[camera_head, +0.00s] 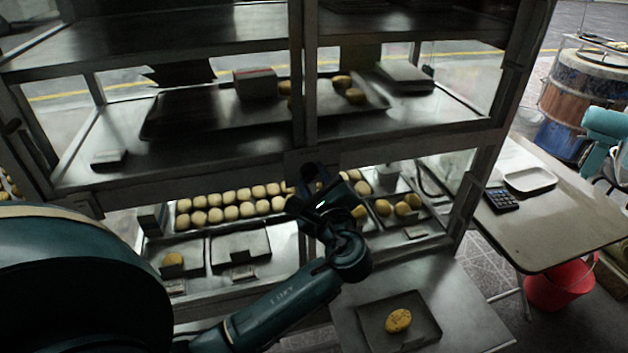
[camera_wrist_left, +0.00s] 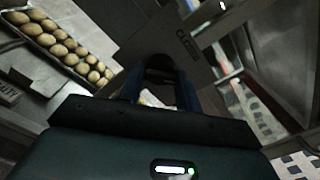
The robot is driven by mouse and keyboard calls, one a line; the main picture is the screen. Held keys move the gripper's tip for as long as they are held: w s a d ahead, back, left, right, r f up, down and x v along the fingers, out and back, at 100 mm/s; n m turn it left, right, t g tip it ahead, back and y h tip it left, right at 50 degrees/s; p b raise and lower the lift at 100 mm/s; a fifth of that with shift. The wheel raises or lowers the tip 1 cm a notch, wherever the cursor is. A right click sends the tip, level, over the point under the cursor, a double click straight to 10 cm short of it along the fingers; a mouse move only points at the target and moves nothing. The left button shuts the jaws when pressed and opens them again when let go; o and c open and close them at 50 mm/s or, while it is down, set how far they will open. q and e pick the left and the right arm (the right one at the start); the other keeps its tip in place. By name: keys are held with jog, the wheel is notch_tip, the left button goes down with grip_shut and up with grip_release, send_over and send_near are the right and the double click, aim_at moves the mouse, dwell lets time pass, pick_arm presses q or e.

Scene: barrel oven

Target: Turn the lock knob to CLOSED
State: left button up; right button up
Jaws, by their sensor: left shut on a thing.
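My left gripper (camera_head: 313,182) reaches up to the middle of the cabinet's front, at the frame bar between the upper and lower shelves. In the left wrist view its two blue fingers (camera_wrist_left: 160,88) are shut on a dark lock knob (camera_wrist_left: 158,64), which they mostly hide. Behind the knob is a grey plate (camera_wrist_left: 198,66) with lettering that begins "CL"; the rest is cut off or too small to read. The knob's exact angle cannot be told. My right gripper is in neither view.
The glass-and-metal cabinet (camera_head: 240,178) holds trays with rows of round buns (camera_head: 230,213). Below right, a dark tray (camera_head: 375,335) with one bun lies on a metal surface. A side table (camera_head: 560,215) carries a calculator (camera_head: 502,200) and a white tray (camera_head: 530,180).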

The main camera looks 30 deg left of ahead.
pick_arm(q)
jog(key=n+b, duration=0.1)
jog(key=n, duration=0.2)
jog(key=shift+f+n, duration=0.1)
jog(key=shift+n, duration=0.3)
jog(key=n+b, duration=0.3)
jog(key=n, duration=0.2)
jog(key=shift+n+b, duration=0.4)
jog(key=shift+n, duration=0.3)
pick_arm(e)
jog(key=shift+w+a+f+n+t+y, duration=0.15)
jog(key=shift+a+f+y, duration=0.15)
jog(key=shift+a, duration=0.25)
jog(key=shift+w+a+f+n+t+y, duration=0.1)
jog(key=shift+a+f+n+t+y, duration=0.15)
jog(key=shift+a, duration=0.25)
pick_arm(q)
jog(key=shift+r, duration=0.2)
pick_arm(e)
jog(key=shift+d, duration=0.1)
pick_arm(q)
jog(key=o, duration=1)
jog(key=shift+c, duration=0.2)
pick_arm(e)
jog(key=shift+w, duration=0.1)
